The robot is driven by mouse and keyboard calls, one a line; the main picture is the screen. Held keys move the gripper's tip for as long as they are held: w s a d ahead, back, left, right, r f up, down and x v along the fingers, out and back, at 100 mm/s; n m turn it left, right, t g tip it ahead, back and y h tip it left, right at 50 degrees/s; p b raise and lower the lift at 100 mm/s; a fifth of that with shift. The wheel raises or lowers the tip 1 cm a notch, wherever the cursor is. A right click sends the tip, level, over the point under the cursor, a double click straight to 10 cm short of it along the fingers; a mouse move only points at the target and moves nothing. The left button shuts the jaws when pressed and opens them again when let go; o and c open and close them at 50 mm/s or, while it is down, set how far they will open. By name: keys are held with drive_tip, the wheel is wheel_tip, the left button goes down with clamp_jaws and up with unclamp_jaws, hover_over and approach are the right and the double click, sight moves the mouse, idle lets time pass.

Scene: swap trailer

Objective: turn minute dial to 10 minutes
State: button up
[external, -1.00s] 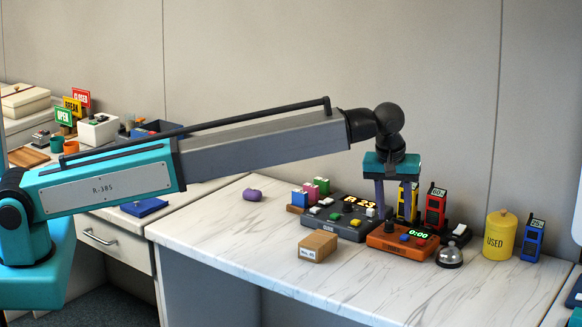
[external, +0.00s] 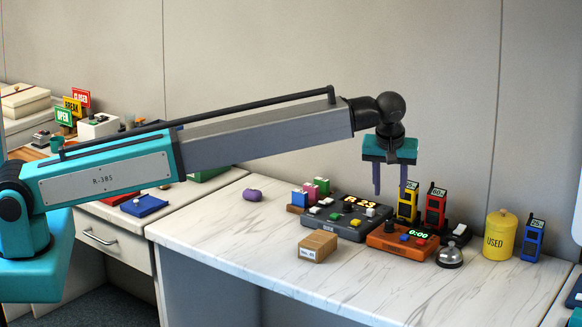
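The orange timer (external: 403,249) lies on the white marble counter, with a green display (external: 418,236) that reads 0:00. A dark round knob (external: 389,227) sits at its left back, likely the minute dial; its pointer mark is too small to read. A blue button and a red button are also on the timer. My gripper (external: 390,195) hangs above the timer, pointing down. Its two purple-grey fingers are apart with nothing between them. The fingertips are above the knob and do not appear to touch it.
A dark control box (external: 345,228) with coloured buttons is close on the timer's left. A silver bell (external: 450,257) is at its right, with yellow (external: 407,205) and red (external: 435,207) radios behind. A cardboard box (external: 318,246) is in front left. The front counter is clear.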

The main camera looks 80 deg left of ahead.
sight(389, 222)
drive_tip(key=p+x, duration=0.2)
drive_tip(key=x, duration=1)
drive_tip(key=shift+w+r, duration=0.1)
clamp_jaws()
